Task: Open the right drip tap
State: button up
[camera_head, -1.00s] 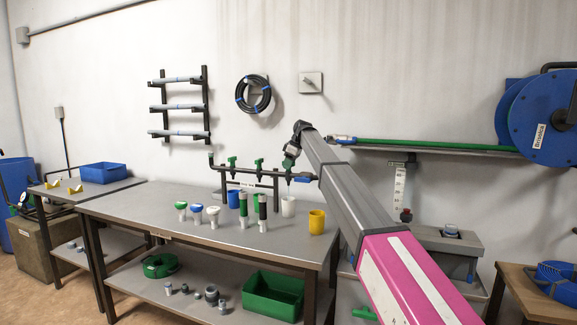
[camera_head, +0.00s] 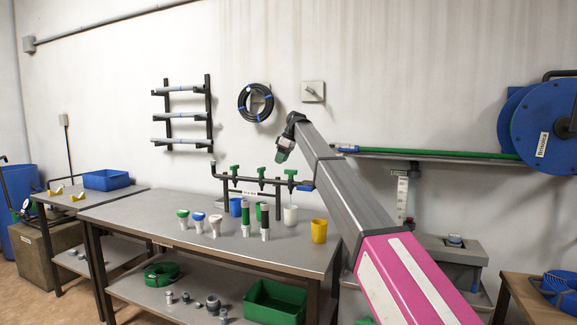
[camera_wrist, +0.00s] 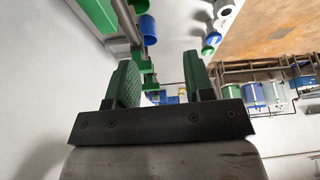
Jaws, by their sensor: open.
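The manifold is a dark pipe (camera_head: 247,180) on a stand at the back of the bench, with three green taps in a row. The right drip tap (camera_head: 290,174) is nearest the pipe's blue-marked right end, above a white cup (camera_head: 290,215). Its handle looks much like those of the middle tap (camera_head: 262,172) and left tap (camera_head: 234,170). My gripper (camera_head: 281,156) is just above and slightly left of the right tap, apparently apart from it. In the wrist view, the green-padded fingers of my gripper (camera_wrist: 160,70) are spread with nothing between them. A large green part (camera_wrist: 97,14) is at upper left.
A blue cup (camera_head: 235,207) and a yellow cup (camera_head: 319,231) stand near the manifold. Several green-, blue- and white-topped fittings and two black-and-green cylinders stand in front. A wall shelf (camera_head: 430,157) lies behind my arm. The bench's left part is clear.

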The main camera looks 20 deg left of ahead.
jog(key=s+a+r, duration=0.2)
jog(key=s+r, duration=0.1)
jog(key=s, duration=0.2)
jog(key=shift+s+a+r, duration=0.15)
jog(key=shift+a+r, duration=0.15)
jog(key=shift+a, duration=0.05)
